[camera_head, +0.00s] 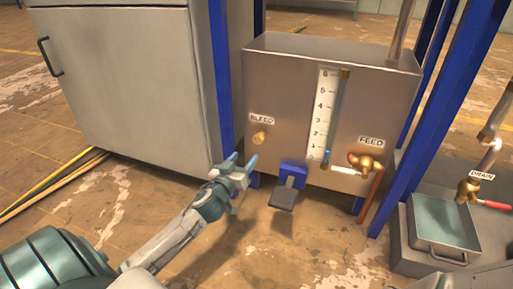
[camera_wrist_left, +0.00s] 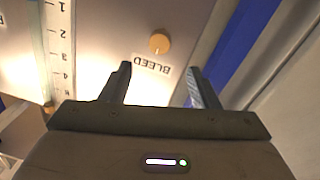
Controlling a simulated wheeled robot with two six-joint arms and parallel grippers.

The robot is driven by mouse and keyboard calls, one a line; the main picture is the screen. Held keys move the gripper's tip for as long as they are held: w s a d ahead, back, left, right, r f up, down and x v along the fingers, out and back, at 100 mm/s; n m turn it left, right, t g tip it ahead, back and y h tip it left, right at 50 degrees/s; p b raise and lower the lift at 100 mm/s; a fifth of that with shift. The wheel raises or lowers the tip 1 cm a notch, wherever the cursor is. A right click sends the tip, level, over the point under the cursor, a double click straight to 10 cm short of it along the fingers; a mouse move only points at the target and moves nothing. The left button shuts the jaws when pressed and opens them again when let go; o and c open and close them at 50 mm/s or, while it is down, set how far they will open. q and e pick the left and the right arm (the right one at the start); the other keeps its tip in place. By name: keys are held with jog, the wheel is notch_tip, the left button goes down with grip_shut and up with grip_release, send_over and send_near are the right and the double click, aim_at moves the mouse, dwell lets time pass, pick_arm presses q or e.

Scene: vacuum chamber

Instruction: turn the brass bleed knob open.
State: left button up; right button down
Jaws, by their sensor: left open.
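The small round brass bleed knob (camera_head: 259,137) sits on the front of the grey metal tank, below the BLEED label (camera_head: 262,119). In the left wrist view the knob (camera_wrist_left: 159,43) shows ahead of the fingers, and the label (camera_wrist_left: 152,66) appears upside down. My left gripper (camera_head: 241,161) is open and empty, low and left of the knob in the head view, apart from it. In the left wrist view its two fingers (camera_wrist_left: 158,88) stand wide apart. My right gripper is not in view.
The tank (camera_head: 347,49) carries a level scale (camera_head: 323,110) and a FEED valve (camera_head: 366,162). A blue bracket with a dark pedal (camera_head: 284,197) sticks out below. Blue posts (camera_head: 221,75) flank the tank. A grey cabinet (camera_head: 125,85) stands left. A DRAIN valve (camera_head: 467,189) hangs over a water tray (camera_head: 408,235) at right.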

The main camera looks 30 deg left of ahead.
aim_at(257, 140)
pick_arm(q)
jog(key=w+b, duration=0.1)
jog(key=w, duration=0.1)
jog(key=w+a+b, duration=0.1)
jog(key=w, duration=0.2)
jog(key=w+b, duration=0.1)
jog(key=w, duration=0.2)
jog(key=shift+a+f, duration=0.15)
jog(key=shift+a, duration=0.05)
jog(key=shift+w+a, duration=0.15)
jog(key=shift+w, duration=0.8)
